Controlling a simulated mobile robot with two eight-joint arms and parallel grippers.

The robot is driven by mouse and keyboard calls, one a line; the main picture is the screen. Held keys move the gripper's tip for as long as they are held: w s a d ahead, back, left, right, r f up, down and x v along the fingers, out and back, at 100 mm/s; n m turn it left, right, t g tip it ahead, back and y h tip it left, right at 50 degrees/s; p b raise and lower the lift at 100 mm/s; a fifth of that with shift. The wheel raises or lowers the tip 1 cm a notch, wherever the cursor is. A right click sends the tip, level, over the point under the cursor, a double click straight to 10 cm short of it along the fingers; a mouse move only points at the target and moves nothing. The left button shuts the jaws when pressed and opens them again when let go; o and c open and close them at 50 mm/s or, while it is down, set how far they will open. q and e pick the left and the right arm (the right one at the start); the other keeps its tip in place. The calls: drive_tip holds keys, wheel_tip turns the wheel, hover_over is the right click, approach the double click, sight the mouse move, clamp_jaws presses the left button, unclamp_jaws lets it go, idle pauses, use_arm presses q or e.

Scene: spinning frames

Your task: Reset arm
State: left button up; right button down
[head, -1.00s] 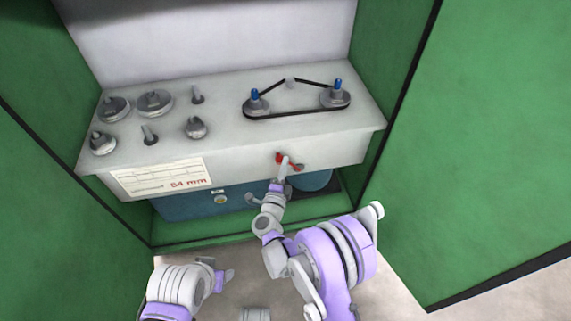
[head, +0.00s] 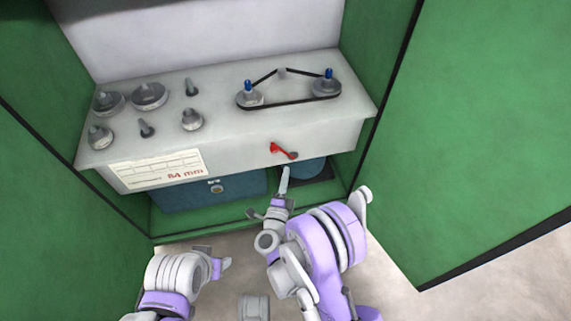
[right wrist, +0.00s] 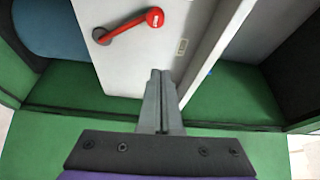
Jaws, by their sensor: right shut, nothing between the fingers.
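My right gripper (head: 284,181) is shut and empty, just below and in front of the grey panel's front face. Its closed fingers also show in the right wrist view (right wrist: 160,100). A red lever (head: 283,151) is on the front face above the fingertips, apart from them. In the right wrist view the red lever (right wrist: 128,26) lies slantwise on the pale panel, with a dark pivot at one end. My left arm comes in at the lower left; its end (head: 222,265) is small there, and I cannot tell whether its gripper is open or shut.
The grey box (head: 220,110) inside the green cabinet carries several pulleys and pegs, and a black belt (head: 292,102) around two blue-tipped pulleys. A label (head: 155,170) reads "64 mm" or similar. A blue box (head: 205,195) sits underneath. Green doors (head: 480,130) stand open on both sides.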

drive_tip(key=shift+s, duration=0.2)
idle(0.4)
drive_tip(key=d+r+n+g+y, duration=0.3)
drive_tip(key=r+n+y, duration=0.4)
drive_tip(key=r+n, duration=0.55)
drive_tip(key=s+d+f+n+g+h, duration=0.2)
drive_tip(key=s+d+g, duration=0.3)
drive_tip(key=s, duration=0.5)
drive_tip(key=s+d+f+n+g+h, duration=0.1)
drive_tip(key=s+d+n+g, duration=0.1)
drive_tip(key=s+d, duration=0.65)
drive_tip(key=s+d+f+n+g+h, duration=0.2)
drive_tip(key=s+d+g, duration=0.2)
drive_tip(key=s, duration=0.7)
use_arm(q)
wheel_tip(320, 180, up, 26)
drive_tip(key=w+t+p, duration=0.1)
drive_tip(key=p, duration=2.1)
drive_tip(key=shift+w+p, duration=0.15)
drive_tip(key=shift+p, duration=0.2)
use_arm(e)
wheel_tip(320, 180, up, 27)
drive_tip(key=w+t, duration=0.1)
drive_tip(key=w, duration=0.1)
drive_tip(key=shift+f, duration=0.2)
